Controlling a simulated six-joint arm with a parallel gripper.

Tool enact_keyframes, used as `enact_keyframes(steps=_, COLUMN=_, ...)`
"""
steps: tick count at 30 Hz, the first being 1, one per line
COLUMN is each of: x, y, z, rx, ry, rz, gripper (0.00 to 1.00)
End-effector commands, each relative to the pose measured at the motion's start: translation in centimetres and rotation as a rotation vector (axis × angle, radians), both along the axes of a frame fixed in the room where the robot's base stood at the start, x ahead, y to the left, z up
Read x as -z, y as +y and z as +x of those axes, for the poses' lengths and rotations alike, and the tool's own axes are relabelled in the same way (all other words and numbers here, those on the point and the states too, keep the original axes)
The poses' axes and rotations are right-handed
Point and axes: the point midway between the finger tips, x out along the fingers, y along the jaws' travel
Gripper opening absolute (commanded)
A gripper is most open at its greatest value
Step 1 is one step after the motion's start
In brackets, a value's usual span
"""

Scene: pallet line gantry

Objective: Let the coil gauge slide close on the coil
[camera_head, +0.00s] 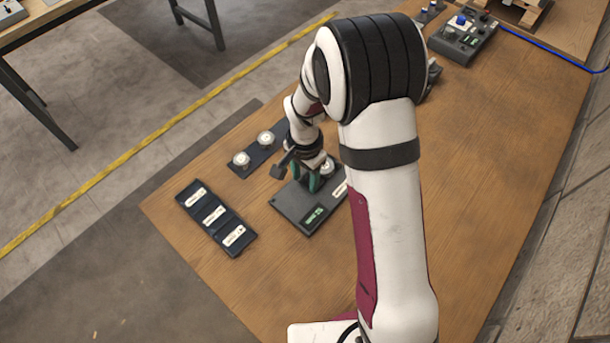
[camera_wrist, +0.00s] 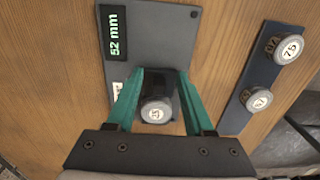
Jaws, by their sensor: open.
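The coil gauge (camera_head: 292,208) is a dark grey plate on the wooden table in the head view. It also shows in the wrist view (camera_wrist: 160,40), where its green display (camera_wrist: 116,33) reads 52 mm. A round, pale-topped coil (camera_wrist: 156,112) with a hard-to-read number stands at the gauge's near end. My gripper (camera_wrist: 161,76) is open, its green fingers on either side of the coil. I see a gap at the right finger; whether the left one touches is unclear. In the head view my gripper (camera_head: 308,180) is over the gauge.
A dark strip (camera_wrist: 262,78) right of the gauge in the wrist view carries two more round coils. A dark tray (camera_head: 217,221) with three white labels lies left of the gauge in the head view. A button box (camera_head: 464,40) stands far right. The table's right side is bare.

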Motion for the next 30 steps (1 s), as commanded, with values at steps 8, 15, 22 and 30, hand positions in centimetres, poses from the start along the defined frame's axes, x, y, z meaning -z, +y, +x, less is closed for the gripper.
enact_keyframes(steps=8, x=-2.3, y=0.0, z=0.1, rx=-0.001, ry=-0.004, rz=0.001, gripper=0.53)
enact_keyframes(steps=15, x=-10.0, y=0.0, z=0.2, rx=0.0, ry=-0.008, rz=0.001, gripper=0.53)
enact_keyframes(steps=22, x=-14.9, y=0.0, z=0.0, rx=0.0, ry=-0.003, rz=0.0, gripper=0.53)
enact_keyframes(steps=30, x=-15.8, y=0.0, z=0.0, rx=0.0, ry=0.0, rz=0.0, gripper=0.53)
